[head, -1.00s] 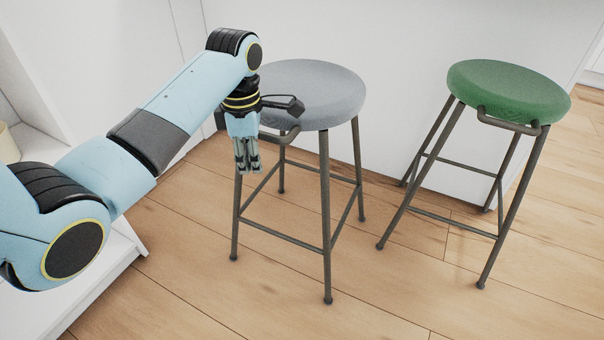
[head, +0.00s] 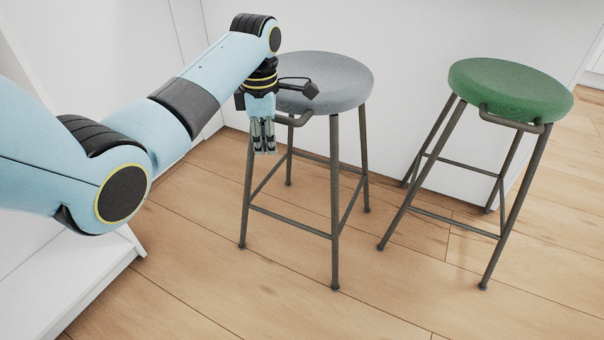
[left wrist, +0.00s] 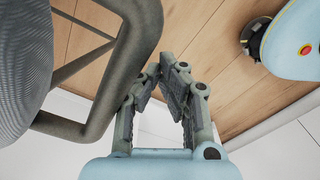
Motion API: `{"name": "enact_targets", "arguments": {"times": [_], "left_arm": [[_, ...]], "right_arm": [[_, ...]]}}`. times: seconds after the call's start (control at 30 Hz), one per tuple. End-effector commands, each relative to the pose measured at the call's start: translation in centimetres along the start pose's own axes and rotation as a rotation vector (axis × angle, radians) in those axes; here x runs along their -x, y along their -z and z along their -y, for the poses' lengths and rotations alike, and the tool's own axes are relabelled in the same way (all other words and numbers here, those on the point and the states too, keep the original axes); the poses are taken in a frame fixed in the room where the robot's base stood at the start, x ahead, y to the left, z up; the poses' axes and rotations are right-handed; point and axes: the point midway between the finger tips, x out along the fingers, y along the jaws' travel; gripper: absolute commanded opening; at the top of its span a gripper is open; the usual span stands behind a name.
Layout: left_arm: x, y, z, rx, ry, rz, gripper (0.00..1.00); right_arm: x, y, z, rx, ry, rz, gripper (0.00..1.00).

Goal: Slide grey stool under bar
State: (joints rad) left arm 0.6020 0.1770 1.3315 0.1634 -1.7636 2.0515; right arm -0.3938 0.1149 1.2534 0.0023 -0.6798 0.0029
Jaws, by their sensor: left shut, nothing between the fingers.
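The grey stool (head: 335,80) stands upright on thin dark legs, in front of the white bar front (head: 425,50). A dark bar handle (head: 299,119) sticks out below its seat. In the left wrist view the grey seat (left wrist: 22,60) fills the left edge, with the dark handle loop (left wrist: 136,45) close beside my fingers. My left gripper (head: 264,151) points down at the stool's near left side, by the handle. Its fingers (left wrist: 164,70) are shut with nothing between them. Whether they touch the handle I cannot tell. My right gripper is not in view.
A green stool (head: 510,92) stands to the right, apart from the grey one. White cabinetry (head: 100,285) with a low base edge runs along the left. The wooden floor (head: 200,270) in front of the stools is clear.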

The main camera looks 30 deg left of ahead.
Motion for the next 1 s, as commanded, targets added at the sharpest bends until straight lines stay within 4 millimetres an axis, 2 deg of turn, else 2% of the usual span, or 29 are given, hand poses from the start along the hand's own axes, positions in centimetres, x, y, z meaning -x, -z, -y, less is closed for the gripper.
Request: {"name": "enact_targets", "arguments": {"times": [0.27,1.0], "left_arm": [[0.1,-0.1,-0.2,0.000,-0.003,0.002,0.00],[-0.1,-2.6,-4.7,0.000,-0.004,0.002,0.00]], "right_arm": [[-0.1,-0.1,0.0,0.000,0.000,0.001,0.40],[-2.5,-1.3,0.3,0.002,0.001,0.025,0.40]]}}
